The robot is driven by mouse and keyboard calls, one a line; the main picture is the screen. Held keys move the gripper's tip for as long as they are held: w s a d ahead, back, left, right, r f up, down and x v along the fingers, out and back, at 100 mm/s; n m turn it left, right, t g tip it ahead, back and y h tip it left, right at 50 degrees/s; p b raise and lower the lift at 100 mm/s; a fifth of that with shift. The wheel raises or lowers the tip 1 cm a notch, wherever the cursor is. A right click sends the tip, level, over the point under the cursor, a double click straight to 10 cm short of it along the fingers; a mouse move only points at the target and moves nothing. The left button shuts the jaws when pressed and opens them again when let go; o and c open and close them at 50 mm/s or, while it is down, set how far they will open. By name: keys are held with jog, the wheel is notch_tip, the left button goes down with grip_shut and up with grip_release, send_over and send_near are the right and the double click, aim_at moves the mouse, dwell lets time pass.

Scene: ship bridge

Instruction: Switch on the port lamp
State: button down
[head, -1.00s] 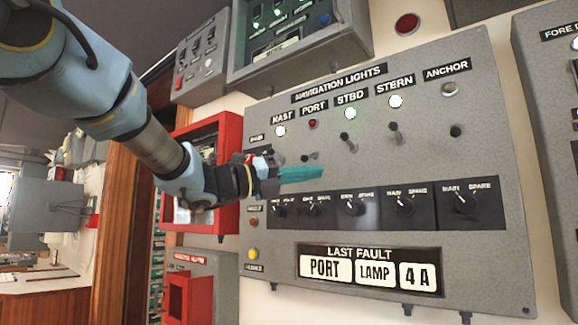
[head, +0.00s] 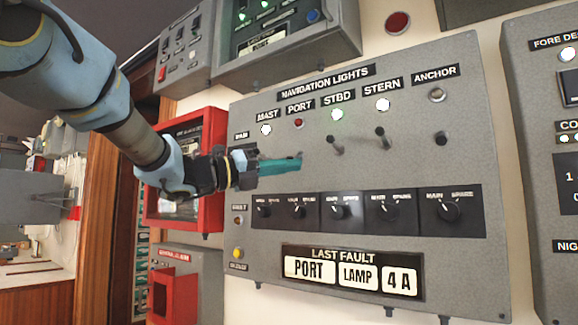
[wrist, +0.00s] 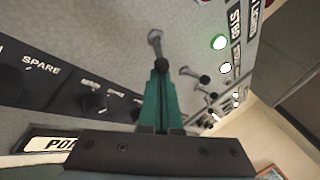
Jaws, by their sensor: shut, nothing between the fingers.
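The navigation lights panel (head: 470,120) fills the middle of the head view. Its PORT indicator (head: 299,122) is dull red, while the MAST, STBD and STERN indicators glow. My gripper (head: 300,161) is in front of the panel below the PORT indicator, its teal fingers shut and empty. In the wrist view my gripper (wrist: 160,68) points at a toggle lever (wrist: 155,42) just beyond the fingertips, apparently the PORT one; I cannot tell if they touch. The PORT lever is hidden in the head view. The STBD lever (head: 337,146) stands to the right.
A row of MAIN/SPARE rotary knobs (head: 341,211) lies below the levers. The STERN lever (head: 382,138) and ANCHOR lever (head: 441,139) are further right. A "LAST FAULT: PORT LAMP 4 A" display (head: 353,272) is at the bottom. A red box (head: 215,130) is behind my arm.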

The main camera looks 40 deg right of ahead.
jog(key=shift+a+r+y+p, duration=0.1)
jog(key=shift+r+y+p, duration=0.15)
jog(key=shift+y+p, duration=0.05)
jog(key=shift+r+n+t+p, duration=0.15)
jog(key=shift+n+t+p, duration=0.15)
jog(key=shift+a+r+n+y+p, duration=0.25)
jog(key=shift+r+n+y+p, duration=0.15)
jog(key=shift+r+y+p, duration=0.4)
jog(key=shift+s, duration=0.1)
jog(key=a+r+b, duration=0.2)
jog(key=a+b, duration=0.3)
jog(key=a, duration=0.3)
jog(key=shift+b, duration=0.3)
